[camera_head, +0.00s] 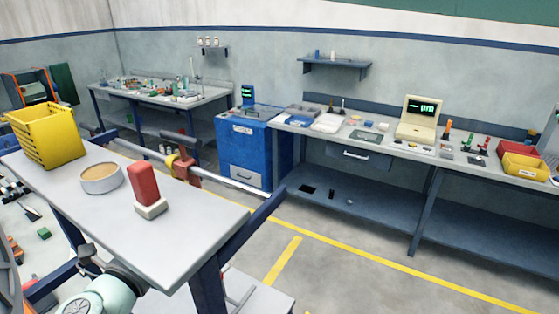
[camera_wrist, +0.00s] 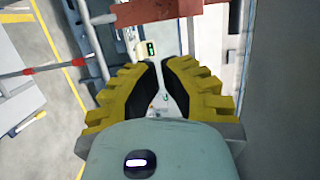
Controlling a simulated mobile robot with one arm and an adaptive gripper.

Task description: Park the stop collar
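In the head view, a grey horizontal bar (camera_head: 221,182) runs behind the near table. It carries a yellow ring (camera_head: 171,161) and a red-brown block (camera_head: 186,169). The ring may be the stop collar; I cannot tell for sure. My gripper (camera_wrist: 160,63) shows in the wrist view, with yellow fingers and black inner pads. A narrow gap shows between the fingers, with nothing held in it. A red-brown piece (camera_wrist: 155,14) crosses the top of the wrist view, beyond the fingertips. My gripper's fingers are not visible in the head view.
The near table (camera_head: 200,222) holds a yellow basket (camera_head: 47,136), a round tan-topped dish (camera_head: 101,179) and a red block on a pale base (camera_head: 145,187). A blue cabinet (camera_head: 243,150) and a long bench (camera_head: 340,141) line the wall. Floor at right is clear.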

